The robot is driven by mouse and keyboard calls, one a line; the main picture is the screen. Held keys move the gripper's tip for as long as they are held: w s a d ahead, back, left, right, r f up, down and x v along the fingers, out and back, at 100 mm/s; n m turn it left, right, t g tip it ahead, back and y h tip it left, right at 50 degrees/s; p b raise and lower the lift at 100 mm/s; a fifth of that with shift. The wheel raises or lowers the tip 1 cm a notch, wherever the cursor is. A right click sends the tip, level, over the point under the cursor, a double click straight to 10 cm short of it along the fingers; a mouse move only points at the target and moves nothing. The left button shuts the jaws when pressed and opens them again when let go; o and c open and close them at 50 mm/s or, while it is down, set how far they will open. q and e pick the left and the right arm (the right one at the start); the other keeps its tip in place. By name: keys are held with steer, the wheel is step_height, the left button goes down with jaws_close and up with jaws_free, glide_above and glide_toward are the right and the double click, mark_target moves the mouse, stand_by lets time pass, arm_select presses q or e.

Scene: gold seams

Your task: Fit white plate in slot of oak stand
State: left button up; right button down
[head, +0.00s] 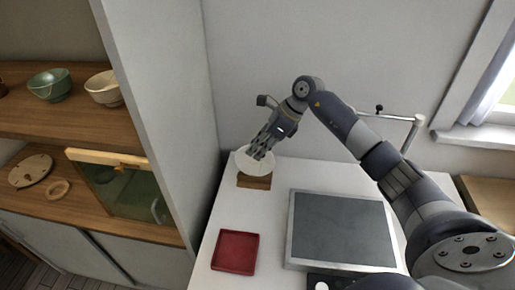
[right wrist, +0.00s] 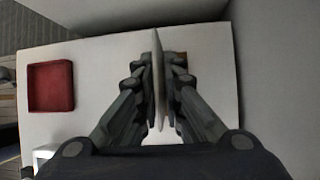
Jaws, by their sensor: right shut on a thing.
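The white plate (head: 243,163) is upright at the far left corner of the white table, in the head view. My right gripper (head: 258,155) is shut on its upper edge. In the right wrist view the plate (right wrist: 158,85) shows edge-on between the fingers of my right gripper (right wrist: 160,95). The oak stand (head: 254,182) is directly below the plate in the head view; a small part of it (right wrist: 178,58) shows behind the fingers in the wrist view. I cannot tell whether the plate's lower edge is inside the slot. My left gripper is not in view.
A red tray (head: 235,253) lies at the table's front left, and a grey framed panel (head: 342,229) covers its middle. Walls stand close behind and left of the stand. A wooden shelf (head: 75,122) with bowls is at the left.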

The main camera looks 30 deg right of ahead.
steer(key=shift+f+b, duration=0.4)
steer(key=shift+f, duration=0.15)
steer(key=c, duration=1.7)
jaws_free()
steer(key=shift+o, duration=0.2)
steer(key=o, duration=0.5)
steer(key=shift+c, duration=0.2)
steer(key=shift+r+p, duration=2.25)
steer(key=shift+r, duration=1.75)
